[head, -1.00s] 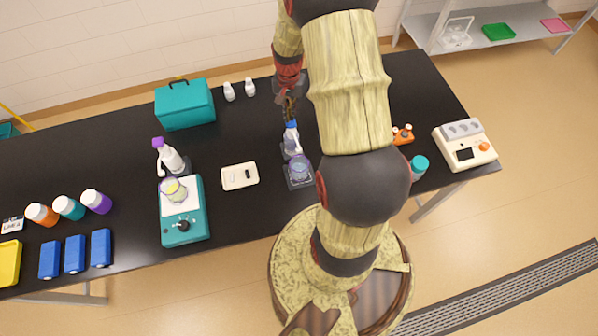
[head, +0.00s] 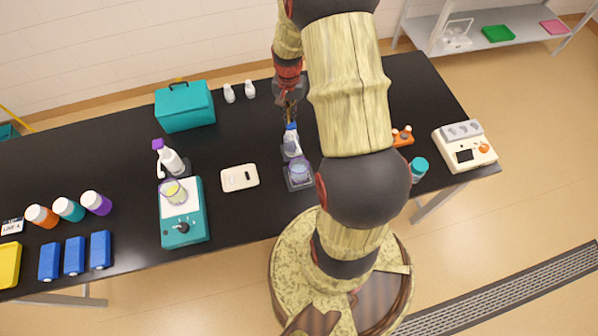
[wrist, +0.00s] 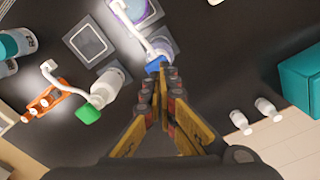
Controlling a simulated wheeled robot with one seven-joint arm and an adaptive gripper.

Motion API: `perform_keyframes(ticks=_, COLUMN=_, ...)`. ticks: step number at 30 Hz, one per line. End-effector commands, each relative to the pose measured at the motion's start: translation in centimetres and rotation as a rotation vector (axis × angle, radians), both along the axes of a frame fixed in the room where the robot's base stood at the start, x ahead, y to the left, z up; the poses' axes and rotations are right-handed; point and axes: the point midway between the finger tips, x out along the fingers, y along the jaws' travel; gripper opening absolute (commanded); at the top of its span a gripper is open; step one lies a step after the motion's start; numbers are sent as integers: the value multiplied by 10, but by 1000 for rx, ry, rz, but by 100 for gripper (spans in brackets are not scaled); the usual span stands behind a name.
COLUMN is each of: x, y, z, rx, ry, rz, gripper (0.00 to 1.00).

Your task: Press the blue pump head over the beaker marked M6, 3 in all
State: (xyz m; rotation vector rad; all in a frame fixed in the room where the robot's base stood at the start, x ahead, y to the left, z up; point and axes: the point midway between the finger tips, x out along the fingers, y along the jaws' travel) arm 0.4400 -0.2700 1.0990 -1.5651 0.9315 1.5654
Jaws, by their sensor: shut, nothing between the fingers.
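The blue pump head (head: 291,127) tops a white bottle (head: 292,146) near the middle of the bench; it also shows in the wrist view (wrist: 155,64). A clear beaker (head: 299,172) stands on a dark square pad in front of it, under the spout, and is partly seen in the wrist view (wrist: 134,9). I cannot read any M6 mark. My gripper (head: 290,118) points down at the blue head. Its fingertips (wrist: 162,76) are shut and empty, right by the blue head; whether they touch it I cannot tell.
A green-headed pump bottle (wrist: 88,112) stands near an empty square pad (wrist: 90,42) and an orange item (wrist: 41,102). A purple-headed bottle (head: 172,162) and teal device (head: 182,225) with a beaker stand left. A teal case (head: 185,107) is behind.

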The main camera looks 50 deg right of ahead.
Motion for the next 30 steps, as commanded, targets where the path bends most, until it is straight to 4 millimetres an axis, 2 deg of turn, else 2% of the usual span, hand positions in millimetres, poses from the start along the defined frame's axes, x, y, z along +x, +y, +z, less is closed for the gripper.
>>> perform_keyframes(ticks=13, x=0, y=0, z=-2, rx=0, ry=0, rz=0, gripper=0)
perform_keyframes(ticks=30, x=0, y=0, z=-20, rx=0, ry=0, rz=0, gripper=0)
